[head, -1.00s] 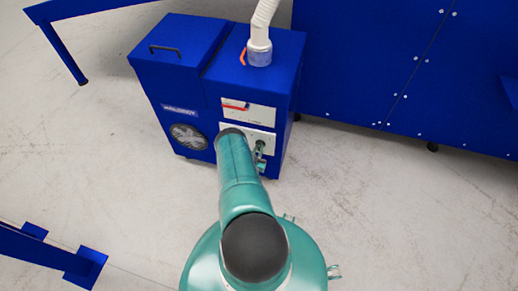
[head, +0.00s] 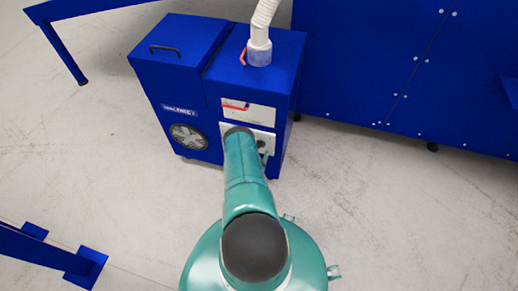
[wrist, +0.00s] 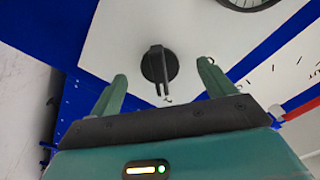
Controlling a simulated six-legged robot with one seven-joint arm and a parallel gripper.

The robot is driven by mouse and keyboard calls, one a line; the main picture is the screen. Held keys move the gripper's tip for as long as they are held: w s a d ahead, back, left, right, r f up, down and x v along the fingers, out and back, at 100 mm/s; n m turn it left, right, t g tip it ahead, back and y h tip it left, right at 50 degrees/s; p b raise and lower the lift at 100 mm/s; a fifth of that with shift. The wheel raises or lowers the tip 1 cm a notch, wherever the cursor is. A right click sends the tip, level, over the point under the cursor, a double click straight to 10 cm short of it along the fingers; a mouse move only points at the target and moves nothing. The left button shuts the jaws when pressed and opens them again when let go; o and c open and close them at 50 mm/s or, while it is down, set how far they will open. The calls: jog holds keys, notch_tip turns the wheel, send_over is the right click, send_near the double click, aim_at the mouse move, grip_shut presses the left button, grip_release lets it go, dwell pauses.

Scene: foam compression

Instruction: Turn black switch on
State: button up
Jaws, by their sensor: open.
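The black switch (wrist: 159,66) is a round rotary knob with a raised bar handle on a white panel (wrist: 120,30) in the wrist view. Its handle runs roughly up and down in that picture. My gripper (wrist: 162,71) is open, with one teal finger on each side of the switch and clear gaps between. Whether the fingertips reach the knob's depth I cannot tell. In the head view the panel (head: 270,137) is on the front of a blue machine (head: 286,100), and my arm covers part of it. The gripper is mostly hidden there.
A round fan grille (head: 188,137) is on the machine's front, left of my arm. A pale hose (head: 264,18) rises from its top. A large blue cabinet (head: 390,70) stands to the right. Pale floor (head: 400,220) is clear in front.

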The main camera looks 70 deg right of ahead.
dwell(0.4)
jog(key=s+a, duration=0.1)
jog(key=a, duration=0.6)
dwell(0.5)
dwell(0.6)
